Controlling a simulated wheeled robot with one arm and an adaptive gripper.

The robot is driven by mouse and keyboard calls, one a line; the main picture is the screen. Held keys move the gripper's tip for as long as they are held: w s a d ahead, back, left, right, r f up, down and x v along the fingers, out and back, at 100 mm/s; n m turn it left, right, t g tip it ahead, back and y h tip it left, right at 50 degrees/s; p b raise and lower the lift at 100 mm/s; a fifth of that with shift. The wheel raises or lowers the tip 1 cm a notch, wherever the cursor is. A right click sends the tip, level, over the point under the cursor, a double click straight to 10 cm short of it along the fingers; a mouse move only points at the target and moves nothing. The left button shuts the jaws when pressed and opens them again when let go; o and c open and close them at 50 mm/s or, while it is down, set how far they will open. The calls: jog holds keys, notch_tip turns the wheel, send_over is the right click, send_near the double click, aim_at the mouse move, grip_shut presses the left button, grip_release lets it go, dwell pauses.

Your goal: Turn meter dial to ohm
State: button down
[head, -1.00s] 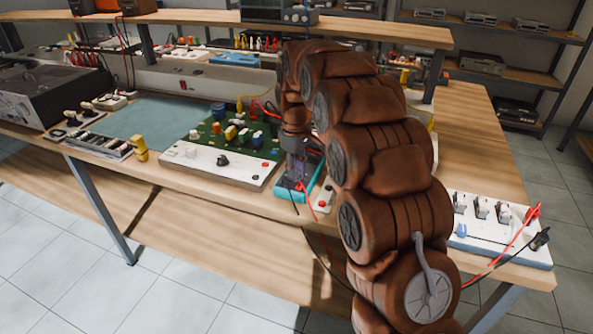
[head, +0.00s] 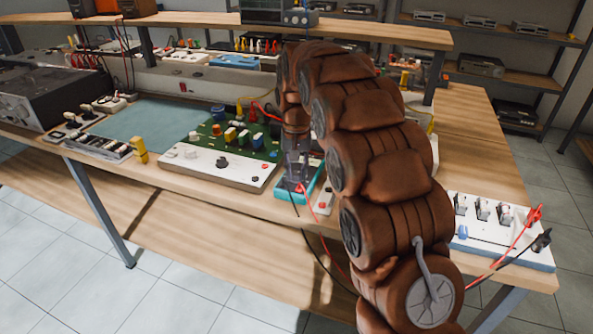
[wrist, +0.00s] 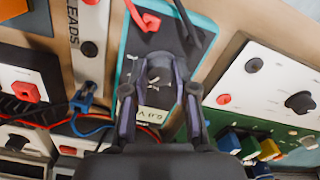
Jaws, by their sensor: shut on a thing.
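The meter has a teal case and a dark face. In the head view the meter (head: 284,194) lies near the front edge of the bench, below my gripper (head: 297,172). In the wrist view the meter (wrist: 128,62) shows a small lit display (wrist: 153,113) reading volts, though its digits are hard to read. A red plug (wrist: 146,20) and a black plug sit in its end. My gripper (wrist: 160,75) is over the meter's face, its fingers closed around the dial area. The dial is mostly hidden by the fingers, and I cannot read its pointer.
A white and green circuit board (head: 215,165) stands left of the meter; its white panel also shows in the wrist view (wrist: 268,85). A narrow white LEADS panel (wrist: 90,40) is on the other side. Red and black leads hang over the bench's front edge.

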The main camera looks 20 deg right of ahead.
aim_at(296, 173)
jog(key=m, duration=0.5)
jog(key=shift+m, duration=0.3)
jog(key=m+p, duration=0.1)
jog(key=m, duration=0.3)
jog(key=shift+m, duration=0.7)
jog(key=c, duration=0.9)
grip_release()
jog(key=shift+r, duration=6)
